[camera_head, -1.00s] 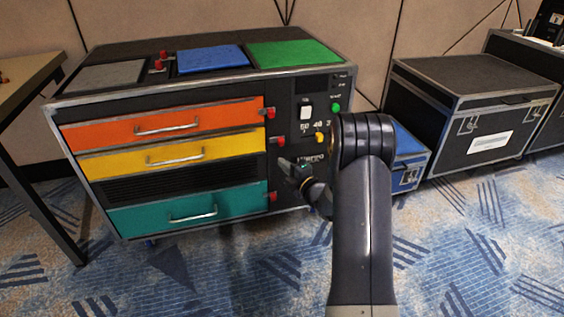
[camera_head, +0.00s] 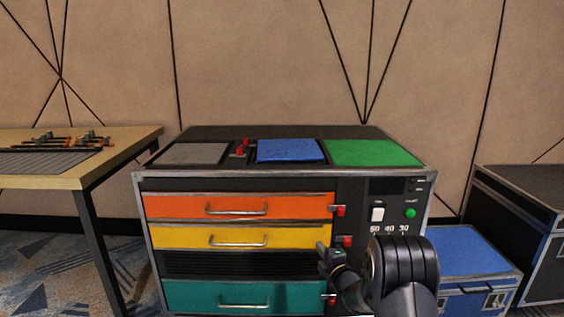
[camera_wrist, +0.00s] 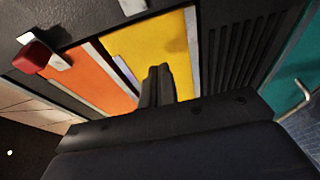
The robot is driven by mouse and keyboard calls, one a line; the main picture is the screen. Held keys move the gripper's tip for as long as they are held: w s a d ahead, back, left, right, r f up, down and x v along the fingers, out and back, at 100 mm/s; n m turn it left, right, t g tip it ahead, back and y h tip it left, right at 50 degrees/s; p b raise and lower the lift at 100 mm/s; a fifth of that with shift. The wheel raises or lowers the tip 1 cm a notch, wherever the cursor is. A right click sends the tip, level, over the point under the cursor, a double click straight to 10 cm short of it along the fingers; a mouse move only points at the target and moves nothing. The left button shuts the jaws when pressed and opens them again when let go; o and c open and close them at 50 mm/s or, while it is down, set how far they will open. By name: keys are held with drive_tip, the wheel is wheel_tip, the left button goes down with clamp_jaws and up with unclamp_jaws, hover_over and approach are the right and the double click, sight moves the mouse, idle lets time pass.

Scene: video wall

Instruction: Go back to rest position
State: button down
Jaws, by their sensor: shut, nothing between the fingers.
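My gripper (camera_head: 328,256) is at the lower middle right of the head view, in front of the right side of a dark cabinet (camera_head: 353,227). It looks small and dark, and no object shows in it. In the wrist view my gripper's fingers (camera_wrist: 158,72) are together, pointing toward the yellow drawer (camera_wrist: 160,45). My arm (camera_head: 402,275) hides the lower right part of the cabinet's control panel. The gap between the fingers and the drawer front is hard to judge.
The cabinet has an orange drawer (camera_head: 235,206), a yellow drawer and a teal drawer (camera_head: 216,298), with red latches beside them. A wooden table (camera_head: 120,150) stands left. A blue-topped case (camera_head: 465,253) and a black case (camera_head: 540,190) stand right. Patterned carpet shows at lower left.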

drive_tip(key=shift+p+v, duration=0.5)
drive_tip(key=shift+v, duration=2.45)
drive_tip(key=shift+w+a+r, duration=0.1)
drive_tip(key=shift+a, duration=0.05)
